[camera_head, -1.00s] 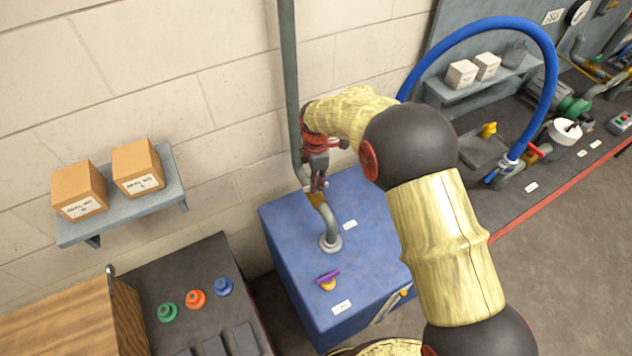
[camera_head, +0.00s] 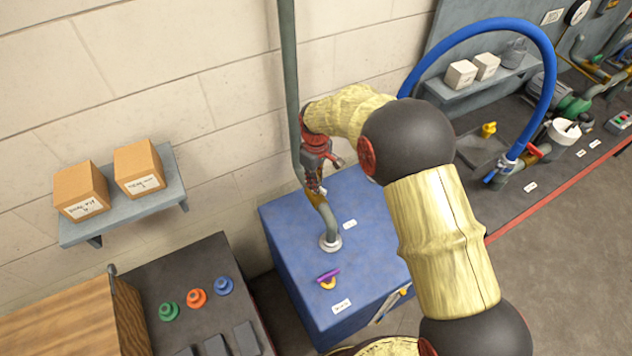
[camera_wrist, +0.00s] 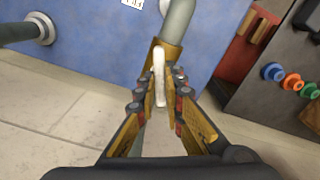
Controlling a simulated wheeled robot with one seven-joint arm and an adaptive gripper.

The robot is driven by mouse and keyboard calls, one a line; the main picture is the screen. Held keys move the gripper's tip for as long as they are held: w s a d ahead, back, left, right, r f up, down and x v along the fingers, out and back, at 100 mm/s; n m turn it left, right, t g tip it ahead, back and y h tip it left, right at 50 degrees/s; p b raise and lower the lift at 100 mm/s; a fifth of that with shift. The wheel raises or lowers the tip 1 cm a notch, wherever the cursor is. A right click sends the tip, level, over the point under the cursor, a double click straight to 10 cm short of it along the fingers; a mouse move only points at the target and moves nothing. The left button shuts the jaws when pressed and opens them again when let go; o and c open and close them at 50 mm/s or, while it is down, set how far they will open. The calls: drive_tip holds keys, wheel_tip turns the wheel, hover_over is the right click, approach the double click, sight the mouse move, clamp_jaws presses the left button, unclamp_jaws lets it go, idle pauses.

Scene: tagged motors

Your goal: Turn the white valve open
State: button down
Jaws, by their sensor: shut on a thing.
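The white valve shows in the wrist view as a pale, narrow handle (camera_wrist: 159,76) in front of a brass fitting (camera_wrist: 172,52) on a grey-green pipe. My gripper (camera_wrist: 160,103) is shut on this handle, with one finger on each side of it. In the head view my gripper (camera_head: 316,185) is at the brass fitting, above the pipe (camera_head: 328,222) that rises from the blue cabinet (camera_head: 370,225). The handle itself is hidden there by my gripper.
A purple handle (camera_head: 328,273) sits on the cabinet top. Green, orange and blue knobs (camera_head: 196,298) are on the dark bench at left. Two cardboard boxes (camera_head: 138,168) stand on a wall shelf. A blue hose (camera_head: 480,30) arches at right. A vertical pipe (camera_head: 289,70) runs close by my wrist.

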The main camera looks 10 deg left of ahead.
drive_tip(key=shift+m, duration=2.2)
drive_tip(key=c, duration=1.9)
unclamp_jaws()
wheel_tip(320, 180, up, 12)
